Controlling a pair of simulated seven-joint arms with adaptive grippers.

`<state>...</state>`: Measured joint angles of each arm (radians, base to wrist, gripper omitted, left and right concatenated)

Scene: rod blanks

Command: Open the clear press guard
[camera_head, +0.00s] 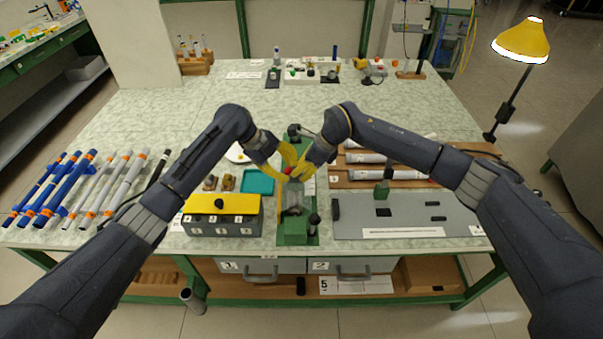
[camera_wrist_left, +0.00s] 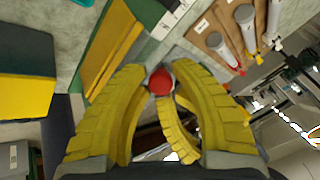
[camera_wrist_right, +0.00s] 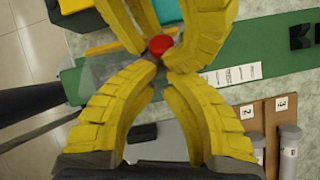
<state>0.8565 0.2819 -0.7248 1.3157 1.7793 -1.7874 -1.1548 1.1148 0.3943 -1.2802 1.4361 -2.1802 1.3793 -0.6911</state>
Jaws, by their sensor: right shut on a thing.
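The green press (camera_head: 292,232) stands at the front middle of the table. Its clear guard (camera_head: 293,198) is a faint see-through box, partly hidden by my grippers, so its exact position is hard to tell. A red knob (camera_wrist_left: 160,82) sits at the fingertips of both grippers; it also shows in the right wrist view (camera_wrist_right: 160,45). My left gripper (camera_wrist_left: 160,72) has its fingers apart, one on each side of the knob. My right gripper (camera_wrist_right: 166,70) is shut with its fingertips close together at the knob; what lies between them is mostly hidden.
A yellow-topped grey box (camera_head: 222,204) and a teal tray (camera_head: 258,182) stand left of the press. A grey board (camera_head: 400,216) and a brown rack (camera_head: 350,181) with rods lie to the right. Blue and white rods fill the left side. The table behind is mostly clear.

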